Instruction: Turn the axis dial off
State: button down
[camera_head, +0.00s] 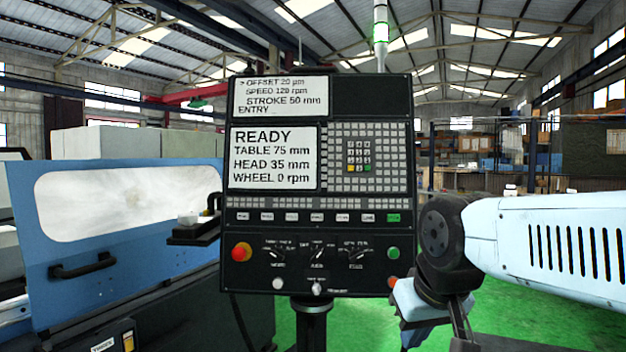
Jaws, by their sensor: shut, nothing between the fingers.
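The control panel (318,215) stands upright in the middle of the view. Its lower part carries three small dials in a row. The axis dial (317,254) is the middle one, black with a light mark and small white lettering around it. Its lettering and pointer setting are too small to read surely. My gripper (462,325) is low at the right, below my dark wrist joint, partly cut by the bottom edge. Its narrow dark fingers look shut and empty. It is right of and below the axis dial, apart from it.
Left dial (277,252) and right dial (356,252) flank the axis dial. A red stop button (241,252) is at the left, a green button (393,253) at the right. The screen (274,158) reads READY. A blue machine door (120,255) stands left. Green floor (350,325) is open below.

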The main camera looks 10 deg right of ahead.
aim_at(316, 256)
jog(key=z, duration=0.35)
jog(key=k, duration=1.3)
jog(key=u, duration=0.4)
jog(key=i, duration=1)
jog(key=z, duration=0.05)
